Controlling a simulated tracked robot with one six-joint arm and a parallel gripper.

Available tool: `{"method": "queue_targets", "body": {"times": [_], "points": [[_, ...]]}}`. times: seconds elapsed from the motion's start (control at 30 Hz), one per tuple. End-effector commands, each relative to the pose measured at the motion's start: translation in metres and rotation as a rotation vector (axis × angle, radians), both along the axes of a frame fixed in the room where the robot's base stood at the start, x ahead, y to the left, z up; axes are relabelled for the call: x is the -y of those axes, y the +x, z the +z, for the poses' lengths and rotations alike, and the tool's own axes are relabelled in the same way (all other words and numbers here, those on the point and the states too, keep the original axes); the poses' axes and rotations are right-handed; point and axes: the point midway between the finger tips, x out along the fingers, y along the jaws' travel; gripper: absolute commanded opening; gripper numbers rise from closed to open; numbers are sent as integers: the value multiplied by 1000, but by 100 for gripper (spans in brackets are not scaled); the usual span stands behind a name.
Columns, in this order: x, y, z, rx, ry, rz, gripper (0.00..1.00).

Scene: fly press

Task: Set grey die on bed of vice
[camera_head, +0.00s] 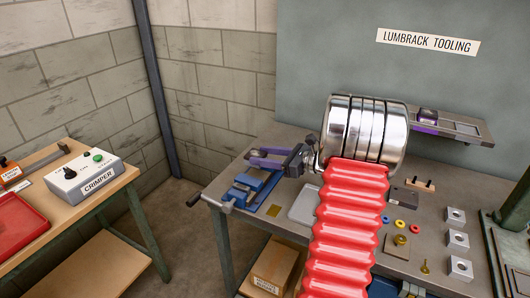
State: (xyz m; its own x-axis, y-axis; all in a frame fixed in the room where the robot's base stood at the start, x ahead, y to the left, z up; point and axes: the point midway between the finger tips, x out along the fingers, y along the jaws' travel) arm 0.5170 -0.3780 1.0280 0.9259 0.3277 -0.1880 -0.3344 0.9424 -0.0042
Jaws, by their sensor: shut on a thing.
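My gripper (253,159), with purple fingers, is above the blue vice (251,188) at the left end of the grey workbench. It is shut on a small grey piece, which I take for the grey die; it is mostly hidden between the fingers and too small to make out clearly. The vice has a dark handle sticking out to the left. Its bed is partly covered by my gripper from this view, and I cannot tell how large the gap between them is.
My red-sleeved arm hides the bench's middle. Silver blocks with holes (458,241) stand in a row at right, with coloured rings (399,223) and a dark block (397,246) nearby. A shelf (455,127) is behind. A separate table holds the crimper (85,178) and a red tray (18,222).

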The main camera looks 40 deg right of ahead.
Motion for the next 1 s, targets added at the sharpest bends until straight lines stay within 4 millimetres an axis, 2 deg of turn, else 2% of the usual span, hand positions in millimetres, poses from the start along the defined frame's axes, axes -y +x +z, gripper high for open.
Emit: {"method": "queue_targets", "body": {"times": [0.6,1.0], "points": [[1,0,-37,2,0,-1,0],[1,0,-44,4,-1,-1,0]]}}
